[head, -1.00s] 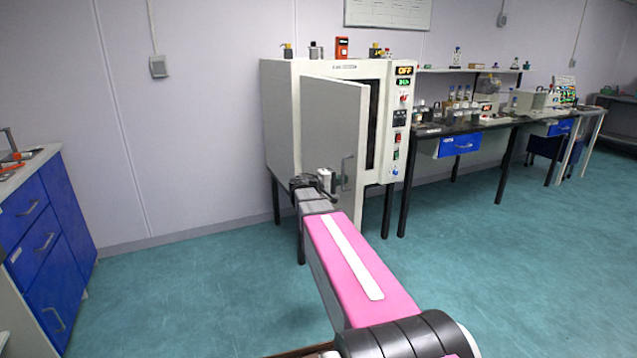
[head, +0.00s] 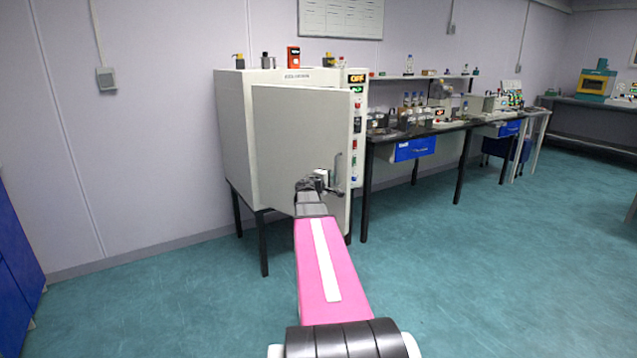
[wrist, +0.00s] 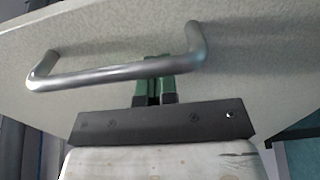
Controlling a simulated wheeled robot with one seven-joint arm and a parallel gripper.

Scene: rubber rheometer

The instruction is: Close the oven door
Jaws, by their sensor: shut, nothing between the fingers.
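The oven (head: 236,130) is a pale cabinet on dark legs against the wall. Its grey door (head: 298,130) covers the front opening in the head view, and no dark interior shows; I cannot tell if it is flush. A metal bar handle (head: 338,172) is near the door's right edge. My gripper (head: 322,180) is shut and empty at the lower part of the door, just left of the handle. Contact with the panel is unclear.
The control panel (head: 357,125) is right of the door. Small items, including a red box (head: 293,57), stand on top of the oven. A lab bench (head: 440,130) with blue drawers is to the right. The teal floor (head: 470,270) is open.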

